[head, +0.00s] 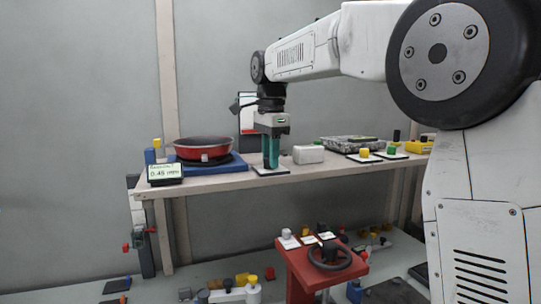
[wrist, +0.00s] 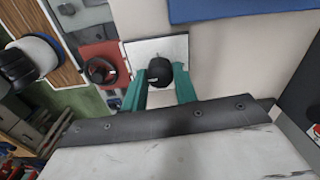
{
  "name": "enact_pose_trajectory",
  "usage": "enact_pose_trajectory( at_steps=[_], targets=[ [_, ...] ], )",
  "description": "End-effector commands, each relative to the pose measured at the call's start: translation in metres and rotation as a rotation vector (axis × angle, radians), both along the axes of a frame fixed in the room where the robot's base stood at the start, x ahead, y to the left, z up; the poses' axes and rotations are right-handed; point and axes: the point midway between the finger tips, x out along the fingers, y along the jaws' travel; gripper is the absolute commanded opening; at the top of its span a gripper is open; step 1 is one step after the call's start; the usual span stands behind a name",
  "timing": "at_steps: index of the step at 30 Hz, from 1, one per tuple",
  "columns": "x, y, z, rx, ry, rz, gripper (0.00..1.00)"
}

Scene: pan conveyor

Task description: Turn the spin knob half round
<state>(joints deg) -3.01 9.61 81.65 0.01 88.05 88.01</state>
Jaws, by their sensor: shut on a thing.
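My gripper (head: 270,152) points straight down over the shelf bench, its green fingers on either side of a knob. In the wrist view the two green fingers (wrist: 166,85) close on a dark round knob (wrist: 153,73) with a light pointer mark. The knob stands on a white plate (head: 270,171), which also shows in the wrist view (wrist: 172,48). In the head view the fingers hide the knob. I take this to be the spin knob, but no label is readable.
A red pan (head: 203,150) sits on a blue base (head: 233,164) left of my gripper, behind a small display (head: 165,172) reading about 0.45. A white box (head: 308,154) stands close on the right. Yellow (head: 364,153) and green knobs lie further right. A red stand with a black handwheel (head: 329,257) is below.

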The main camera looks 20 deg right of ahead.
Motion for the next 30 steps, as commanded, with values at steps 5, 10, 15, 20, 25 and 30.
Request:
enact_pose_trajectory(
  at_steps=[5, 10, 15, 20, 25, 30],
  targets=[
    [0.000, 0.000, 0.001, 0.001, -0.002, -0.004, 0.06],
    [0.000, 0.000, 0.001, 0.001, -0.002, -0.003, 0.06],
    [0.000, 0.000, 0.001, 0.001, -0.002, -0.003, 0.50],
    [0.000, 0.000, 0.000, 0.000, -0.001, -0.002, 0.50],
    [0.000, 0.000, 0.007, 0.000, -0.002, -0.002, 0.50],
    [0.000, 0.000, 0.034, 0.000, -0.004, -0.002, 0.50]
  ],
)
